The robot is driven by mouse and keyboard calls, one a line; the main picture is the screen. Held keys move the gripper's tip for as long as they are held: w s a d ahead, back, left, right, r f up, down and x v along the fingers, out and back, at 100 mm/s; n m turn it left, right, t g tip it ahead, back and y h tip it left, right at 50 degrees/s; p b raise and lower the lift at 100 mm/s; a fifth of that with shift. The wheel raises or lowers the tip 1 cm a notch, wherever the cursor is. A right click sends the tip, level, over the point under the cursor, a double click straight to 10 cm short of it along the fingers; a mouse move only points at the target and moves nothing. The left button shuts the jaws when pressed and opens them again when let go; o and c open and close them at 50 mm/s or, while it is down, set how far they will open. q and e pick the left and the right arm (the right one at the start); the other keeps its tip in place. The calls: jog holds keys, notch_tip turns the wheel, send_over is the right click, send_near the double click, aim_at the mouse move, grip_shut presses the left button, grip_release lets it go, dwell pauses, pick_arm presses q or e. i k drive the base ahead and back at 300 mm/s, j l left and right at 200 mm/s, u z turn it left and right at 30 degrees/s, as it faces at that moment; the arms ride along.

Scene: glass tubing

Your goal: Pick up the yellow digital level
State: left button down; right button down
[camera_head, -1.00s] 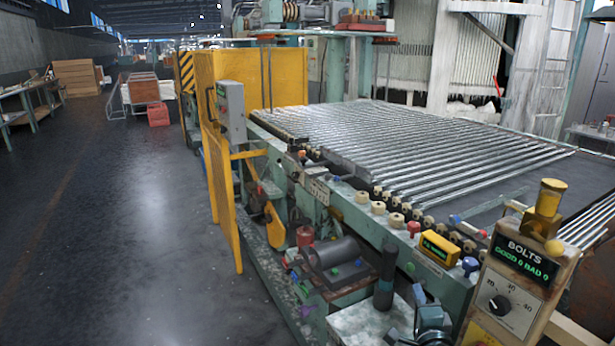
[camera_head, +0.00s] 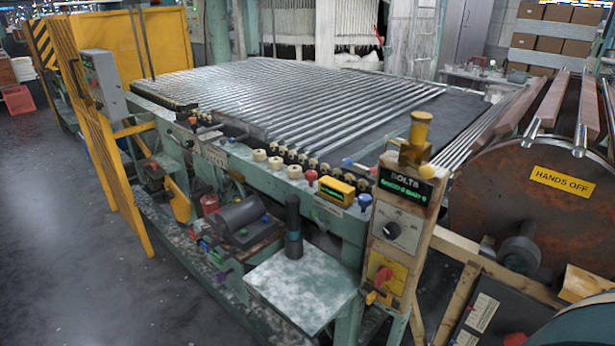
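The yellow digital level (camera_head: 336,190) is a small yellow block with a dark display showing green characters. It rests on the green front rail of the tubing machine (camera_head: 260,176), between a red knob (camera_head: 311,177) on its left and a blue knob (camera_head: 364,201) on its right. Its front face is in plain view. Neither my left nor my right gripper shows in the head view.
A wooden post with the "BOLTS" panel (camera_head: 402,232) stands just right of the level. A black upright cylinder (camera_head: 293,226) stands below it on a pale metal plate (camera_head: 303,288). A rusty drum marked "HANDS OFF" (camera_head: 500,220) is at the right. Open floor (camera_head: 60,250) lies at the left.

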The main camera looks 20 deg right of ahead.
aim_at(342, 193)
jog(key=i, duration=0.35)
jog(key=i+z, duration=0.2)
jog(key=z, duration=0.3)
jog(key=i+j+z, duration=0.1)
jog(key=z, duration=0.35)
jog(key=i, duration=0.05)
